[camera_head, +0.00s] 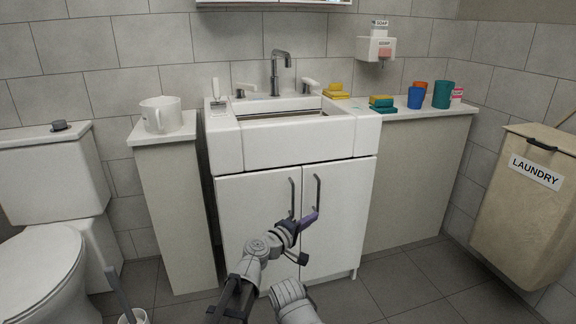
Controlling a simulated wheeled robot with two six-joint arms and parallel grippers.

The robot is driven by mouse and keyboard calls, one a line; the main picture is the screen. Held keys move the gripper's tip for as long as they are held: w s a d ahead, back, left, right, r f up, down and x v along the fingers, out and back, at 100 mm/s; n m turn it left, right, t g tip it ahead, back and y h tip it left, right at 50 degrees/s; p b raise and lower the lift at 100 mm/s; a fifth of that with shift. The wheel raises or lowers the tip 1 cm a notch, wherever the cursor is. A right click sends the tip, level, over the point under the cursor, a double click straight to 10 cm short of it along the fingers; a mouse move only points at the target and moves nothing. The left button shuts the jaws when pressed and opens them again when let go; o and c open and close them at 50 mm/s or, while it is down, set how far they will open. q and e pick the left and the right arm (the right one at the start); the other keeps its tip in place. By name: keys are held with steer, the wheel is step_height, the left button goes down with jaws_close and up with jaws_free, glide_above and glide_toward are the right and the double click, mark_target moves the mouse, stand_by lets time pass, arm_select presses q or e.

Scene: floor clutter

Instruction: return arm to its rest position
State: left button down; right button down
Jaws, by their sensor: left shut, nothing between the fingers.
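My left arm reaches up from the bottom centre in the head view. My left gripper (308,219) is at its end, with purplish fingers shut and nothing held between them. It appears in front of the white cabinet doors (258,228), close to the lower ends of their two dark handles. I cannot tell whether it touches a handle or the door. Another white part of my body shows at the bottom edge. My right gripper is not in view.
The white sink (300,143) sits above the doors. A toilet (48,262) stands left, with a brush holder (133,316) beside it. Cups and sponges stand on the right counter (425,110). A laundry hamper (525,205) is far right.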

arm_select(q)
steer(key=s+a+f+m+g+y, duration=0.5)
steer(key=s+a+f+m+g, duration=0.2)
steer(key=s+a+f, duration=0.6)
steer(key=s+a+f+g+y, duration=0.25)
steer(key=s+a, duration=0.25)
steer(key=a, duration=0.3)
steer(key=s+a+f+g+y, duration=0.2)
steer(key=s+a+f+y, duration=0.2)
steer(key=a, duration=0.4)
steer(key=s+d+r+m+y+p, duration=0.2)
steer(key=s+d+r+m+p, duration=0.3)
steer(key=d+r+p, duration=0.4)
step_height(320, 180, up, 36)
steer(key=s+d+n+p, duration=0.1)
steer(key=p, duration=3.5)
steer(key=shift+d+g, duration=0.15)
steer(key=shift+g, duration=0.2)
